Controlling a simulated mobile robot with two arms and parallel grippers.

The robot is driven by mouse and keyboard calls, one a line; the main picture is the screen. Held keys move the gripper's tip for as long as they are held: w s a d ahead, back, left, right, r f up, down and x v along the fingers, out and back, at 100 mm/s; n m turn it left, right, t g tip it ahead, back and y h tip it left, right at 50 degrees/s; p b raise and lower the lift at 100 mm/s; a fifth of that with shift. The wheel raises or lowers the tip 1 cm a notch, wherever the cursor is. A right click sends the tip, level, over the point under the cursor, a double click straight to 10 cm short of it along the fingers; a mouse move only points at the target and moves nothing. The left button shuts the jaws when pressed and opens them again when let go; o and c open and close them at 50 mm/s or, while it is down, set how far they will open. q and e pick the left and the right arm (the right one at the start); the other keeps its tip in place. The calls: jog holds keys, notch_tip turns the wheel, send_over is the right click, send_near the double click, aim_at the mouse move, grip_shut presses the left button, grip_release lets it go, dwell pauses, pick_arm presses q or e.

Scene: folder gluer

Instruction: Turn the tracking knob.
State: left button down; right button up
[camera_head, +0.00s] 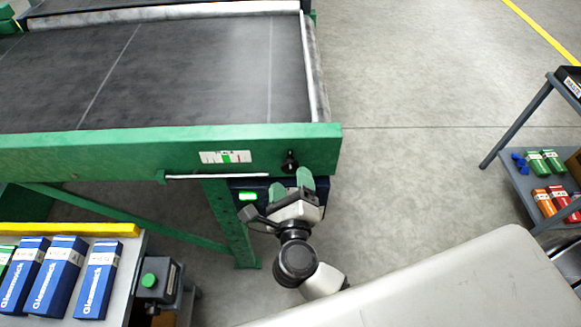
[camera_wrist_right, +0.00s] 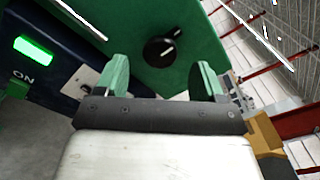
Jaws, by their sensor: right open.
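The tracking knob (camera_head: 290,161) is a small black knob on the green side rail of the belt machine, near its right end. In the right wrist view the knob (camera_wrist_right: 160,50) is round and black with a white pointer mark, on a green plate. My right gripper (camera_head: 292,181) is just below the knob in the head view. Its two green fingers (camera_wrist_right: 158,80) are open and empty, one on each side of the knob in the wrist picture, and appear short of it. A scale label (camera_head: 226,157) with a green band sits left of the knob. My left gripper is not in view.
A dark blue box with a lit green ON indicator (camera_head: 248,197) hangs under the rail by my gripper. A thin white rod (camera_head: 217,176) runs along the rail. A cart (camera_head: 520,170) stands right.

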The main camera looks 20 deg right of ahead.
aim_at(290, 170)
jog(key=shift+x, duration=2)
jog(key=c, duration=0.9)
jog(key=shift+r+n+p, duration=0.15)
jog(key=shift+n+p, duration=0.35)
jog(key=shift+p, duration=0.45)
jog(key=n+p, duration=0.6)
jog(key=p, duration=0.2)
jog(key=shift+n, duration=0.3)
jog(key=n+p, duration=0.3)
jog(key=shift+s, duration=0.1)
jog(key=shift+f+n+p, duration=0.2)
jog(key=shift+n+p, duration=0.55)
jog(key=shift+n, duration=0.45)
